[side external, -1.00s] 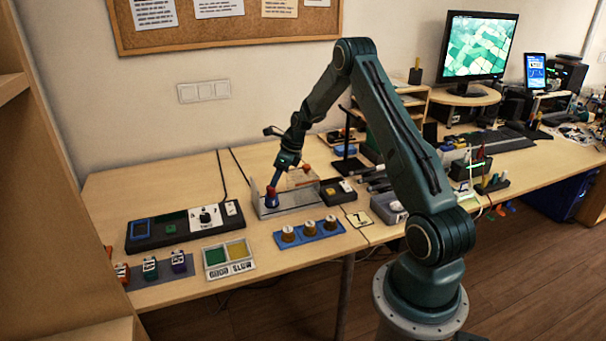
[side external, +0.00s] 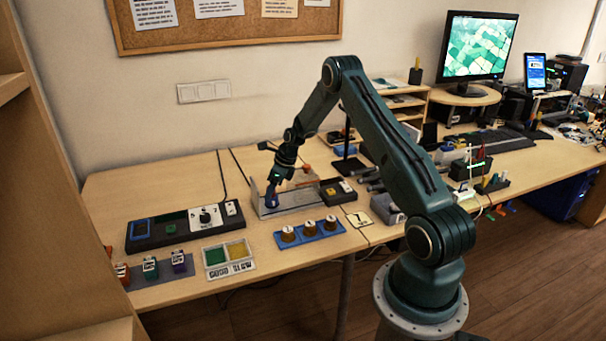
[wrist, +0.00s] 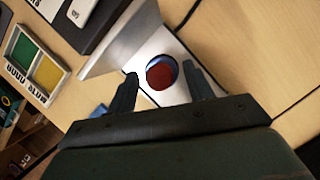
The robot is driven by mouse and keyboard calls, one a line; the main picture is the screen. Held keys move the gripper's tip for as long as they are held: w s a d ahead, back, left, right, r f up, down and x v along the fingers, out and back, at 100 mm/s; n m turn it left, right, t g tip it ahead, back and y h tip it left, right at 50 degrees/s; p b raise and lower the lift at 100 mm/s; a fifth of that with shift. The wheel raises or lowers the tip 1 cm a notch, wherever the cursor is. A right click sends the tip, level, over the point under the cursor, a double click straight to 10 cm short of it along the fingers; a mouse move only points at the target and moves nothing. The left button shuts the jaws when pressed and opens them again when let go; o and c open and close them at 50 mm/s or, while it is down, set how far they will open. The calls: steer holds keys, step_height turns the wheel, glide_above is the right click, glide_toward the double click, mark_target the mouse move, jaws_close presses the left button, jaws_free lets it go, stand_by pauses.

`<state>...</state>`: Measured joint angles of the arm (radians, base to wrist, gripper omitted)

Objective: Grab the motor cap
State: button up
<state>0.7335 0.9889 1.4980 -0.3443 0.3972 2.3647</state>
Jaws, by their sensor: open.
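A round piece with a dark red top and a blue rim, which looks like the motor cap (wrist: 160,75), stands in a light metal fixture (wrist: 178,44). In the wrist view my gripper (wrist: 160,71) is open, with one dark finger on each side of the cap and a gap at each side. In the side view my gripper (side external: 273,186) reaches down into the fixture (side external: 296,203) near its left end. The cap's blue body (side external: 271,202) is partly hidden there by the fingers.
A blue strip with three brown round pieces (side external: 309,232) lies in front of the fixture. A green and yellow tray (side external: 228,257) and a black control box (side external: 184,229) are to the left. A small black box with a yellow button (side external: 337,190) stands right of the fixture.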

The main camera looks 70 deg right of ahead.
stand_by(0.4)
steer(key=c, duration=1)
steer(key=shift+r, duration=0.1)
step_height(320, 180, up, 20)
steer(key=shift+f, duration=0.1)
stand_by(0.5)
